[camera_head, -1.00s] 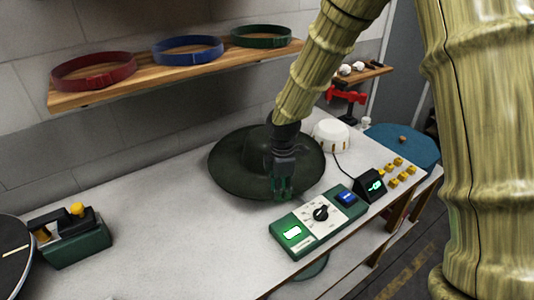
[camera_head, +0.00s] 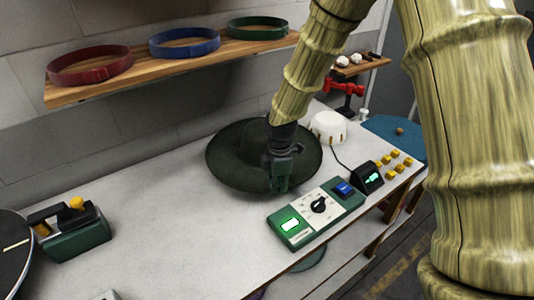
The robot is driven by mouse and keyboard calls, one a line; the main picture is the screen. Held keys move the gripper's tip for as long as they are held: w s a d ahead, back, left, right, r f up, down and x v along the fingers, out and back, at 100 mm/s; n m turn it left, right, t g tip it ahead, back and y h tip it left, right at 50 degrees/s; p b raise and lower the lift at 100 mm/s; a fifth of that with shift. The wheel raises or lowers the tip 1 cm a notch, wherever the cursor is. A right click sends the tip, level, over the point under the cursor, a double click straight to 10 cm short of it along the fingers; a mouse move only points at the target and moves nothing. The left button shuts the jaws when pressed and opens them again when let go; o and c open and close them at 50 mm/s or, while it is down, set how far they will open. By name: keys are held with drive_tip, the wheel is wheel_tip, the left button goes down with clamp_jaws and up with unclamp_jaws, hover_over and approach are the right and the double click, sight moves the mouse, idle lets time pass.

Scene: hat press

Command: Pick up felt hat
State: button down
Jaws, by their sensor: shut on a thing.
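The felt hat (camera_head: 233,152) is dark green-black with a wide round brim. It sits over the middle of the white table, towards the wall. My gripper (camera_head: 279,187) reaches down from above at the hat's front right edge. It is shut on the brim there. My wrist and arm hide part of the crown and the right side of the hat. Whether the hat is clear of the table cannot be told.
A green control box (camera_head: 315,213) with a dial stands close in front of the gripper. A white dome (camera_head: 328,127) is behind right. A wooden shelf (camera_head: 170,72) with red, blue and green bands overhangs the back.

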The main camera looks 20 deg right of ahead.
drive_tip(key=shift+r, duration=0.1)
wheel_tip(320, 180, up, 10)
drive_tip(key=b, duration=0.2)
idle(0.4)
idle(1.0)
